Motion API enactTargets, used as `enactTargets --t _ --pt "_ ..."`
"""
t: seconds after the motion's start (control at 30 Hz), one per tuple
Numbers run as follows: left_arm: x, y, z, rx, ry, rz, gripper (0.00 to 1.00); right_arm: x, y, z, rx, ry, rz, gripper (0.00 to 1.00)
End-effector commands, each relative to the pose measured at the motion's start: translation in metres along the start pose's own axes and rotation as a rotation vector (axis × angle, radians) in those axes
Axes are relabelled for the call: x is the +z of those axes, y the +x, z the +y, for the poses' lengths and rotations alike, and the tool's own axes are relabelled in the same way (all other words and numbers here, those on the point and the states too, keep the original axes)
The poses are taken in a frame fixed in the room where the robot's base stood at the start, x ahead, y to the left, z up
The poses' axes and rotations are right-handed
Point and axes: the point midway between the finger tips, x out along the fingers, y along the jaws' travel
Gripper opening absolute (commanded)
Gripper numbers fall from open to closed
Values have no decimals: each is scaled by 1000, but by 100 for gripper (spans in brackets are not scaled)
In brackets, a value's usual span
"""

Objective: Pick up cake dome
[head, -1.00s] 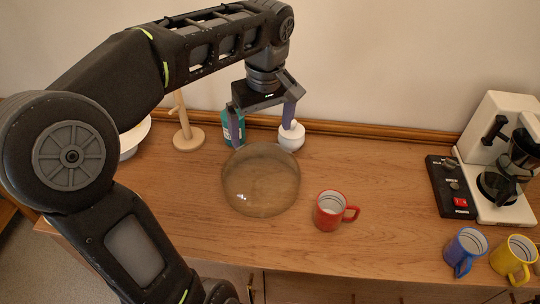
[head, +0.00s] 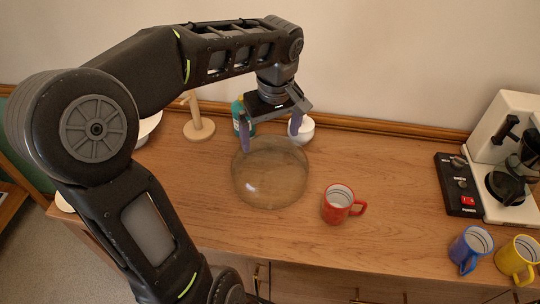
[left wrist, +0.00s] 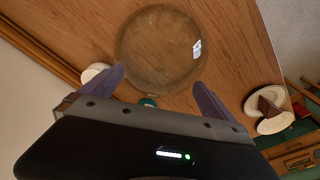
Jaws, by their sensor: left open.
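The cake dome (head: 270,178) is a clear, round glass cover standing on the wooden top in the middle of the head view. It also shows in the left wrist view (left wrist: 160,50), ahead of the fingers. My left gripper (head: 270,138) hangs pointing down over the back part of the dome. Its two purple fingers are spread wide and hold nothing. In the left wrist view the fingers (left wrist: 160,82) lie on either side of the dome's near edge. I cannot tell whether they touch it. My right gripper is not in view.
A red mug (head: 338,204) stands just right of the dome. Behind it are a white round jar (head: 304,129), a teal bottle (head: 239,112) and a wooden stand (head: 198,128). A coffee maker (head: 500,150), a blue mug (head: 468,248) and a yellow mug (head: 516,258) are at the right.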

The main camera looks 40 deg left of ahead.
Motion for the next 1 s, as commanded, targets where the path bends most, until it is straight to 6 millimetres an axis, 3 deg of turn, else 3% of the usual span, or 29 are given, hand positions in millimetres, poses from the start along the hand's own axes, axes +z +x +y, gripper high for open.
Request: enactTargets --t 0.27,0.87,1.0 --pt "0 33 0 0 1 -2 100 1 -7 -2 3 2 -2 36" --pt "0 34 0 0 1 -1 100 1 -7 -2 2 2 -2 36" --pt "0 34 0 0 1 -1 89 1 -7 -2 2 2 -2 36"
